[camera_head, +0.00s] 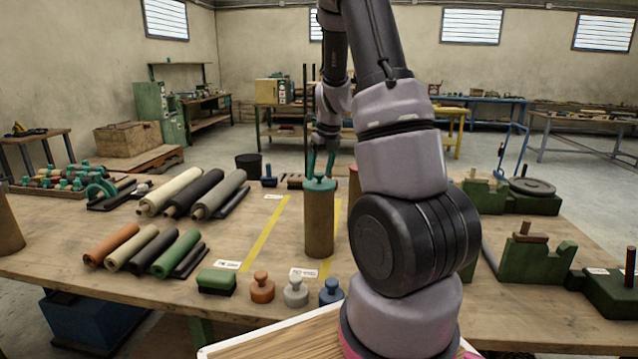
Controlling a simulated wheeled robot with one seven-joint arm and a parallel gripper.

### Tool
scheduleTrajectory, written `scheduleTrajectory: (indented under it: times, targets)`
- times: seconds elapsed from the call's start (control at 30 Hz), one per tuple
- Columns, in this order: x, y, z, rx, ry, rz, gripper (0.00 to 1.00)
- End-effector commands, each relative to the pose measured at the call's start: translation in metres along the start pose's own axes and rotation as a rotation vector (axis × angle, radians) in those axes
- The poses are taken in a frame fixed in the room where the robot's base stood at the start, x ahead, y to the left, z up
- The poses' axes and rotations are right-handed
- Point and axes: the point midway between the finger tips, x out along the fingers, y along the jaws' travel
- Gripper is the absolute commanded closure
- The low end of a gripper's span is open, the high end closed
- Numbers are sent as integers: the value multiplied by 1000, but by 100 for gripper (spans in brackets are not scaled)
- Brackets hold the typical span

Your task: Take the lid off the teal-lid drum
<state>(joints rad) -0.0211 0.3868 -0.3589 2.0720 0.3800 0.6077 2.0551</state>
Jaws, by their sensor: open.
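The teal-lid drum (319,228) is a tall brown cylinder standing upright on the table. Its teal lid (320,184) sits on top. My gripper (320,168) is right at the lid, pointing down, with its teal fingers apart around or just above the lid's top. The fingers blend with the lid's colour, so I cannot tell whether they touch it. A second, reddish-brown drum (354,185) is partly hidden behind my arm.
Rolls (193,192) and smaller rolls (143,250) lie on the left of the wooden table (60,262). Knobbed weights (295,291) and a green block (216,281) stand at the front. Green fixtures (535,258) stand at the right. Yellow strips (265,235) mark the table near the drum.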

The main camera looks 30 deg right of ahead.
Motion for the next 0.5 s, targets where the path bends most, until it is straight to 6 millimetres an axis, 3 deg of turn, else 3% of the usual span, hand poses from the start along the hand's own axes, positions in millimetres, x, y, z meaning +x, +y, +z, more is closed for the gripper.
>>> scheduleTrajectory:
  times: [0.27, 0.3, 0.47, 0.5]
  targets:
    - [5, 0, 0, 0, -2, 0, 27]
    - [5, 0, 0, 0, -1, 0, 35]
    - [5, 0, 0, 0, -1, 0, 96]
    - [5, 0, 0, 0, -1, 0, 100]
